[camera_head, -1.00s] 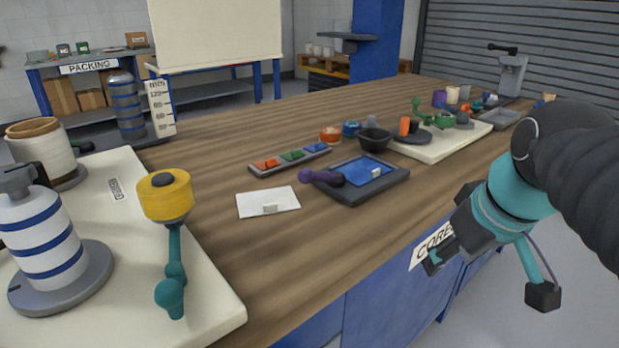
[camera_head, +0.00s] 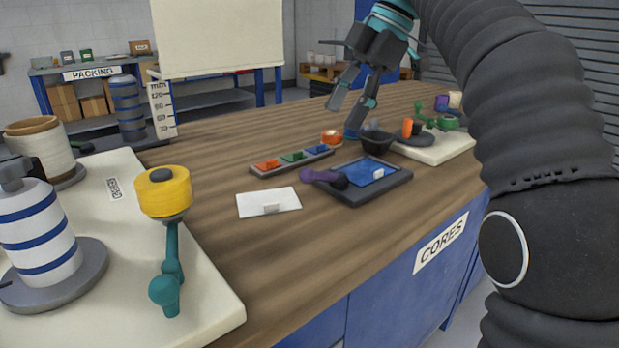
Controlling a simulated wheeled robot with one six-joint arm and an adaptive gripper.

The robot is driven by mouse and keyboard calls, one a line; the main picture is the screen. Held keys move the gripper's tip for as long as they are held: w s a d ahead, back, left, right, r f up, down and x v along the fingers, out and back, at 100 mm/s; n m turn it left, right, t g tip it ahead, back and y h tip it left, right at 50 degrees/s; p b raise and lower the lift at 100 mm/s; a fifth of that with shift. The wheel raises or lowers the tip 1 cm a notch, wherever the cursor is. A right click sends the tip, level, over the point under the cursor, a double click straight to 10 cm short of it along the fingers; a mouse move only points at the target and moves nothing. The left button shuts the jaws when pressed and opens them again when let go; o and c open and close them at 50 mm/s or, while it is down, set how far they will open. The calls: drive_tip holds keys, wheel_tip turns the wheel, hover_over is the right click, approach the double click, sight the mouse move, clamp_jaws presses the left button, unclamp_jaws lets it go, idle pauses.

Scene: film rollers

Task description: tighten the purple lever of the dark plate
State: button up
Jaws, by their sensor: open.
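The dark plate (camera_head: 377,194) lies on the wooden table, right of the middle, with a blue pad (camera_head: 358,171) and a small white block on it. Its purple lever (camera_head: 318,176) sticks out over the plate's left edge from a dark knob, pointing left. My gripper (camera_head: 352,106) is open and empty, its fingers pointing down. In the picture it is above and behind the plate, apart from the lever, near the black bowl (camera_head: 375,139). Its fingertips partly cover a blue roll behind.
A tray of coloured pieces (camera_head: 291,160) and a white card (camera_head: 268,203) lie left of the plate. A pale board (camera_head: 447,149) with green and orange parts is to the right. A yellow-topped teal lever (camera_head: 171,240) stands on the left board. Bare wood lies in front of the plate.

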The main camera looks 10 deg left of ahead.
sight(308, 176)
drive_tip(key=b+x, duration=0.5)
drive_tip(key=x, duration=0.8)
drive_tip(key=shift+a+f, duration=0.3)
drive_tip(key=shift+a, duration=0.05)
clamp_jaws()
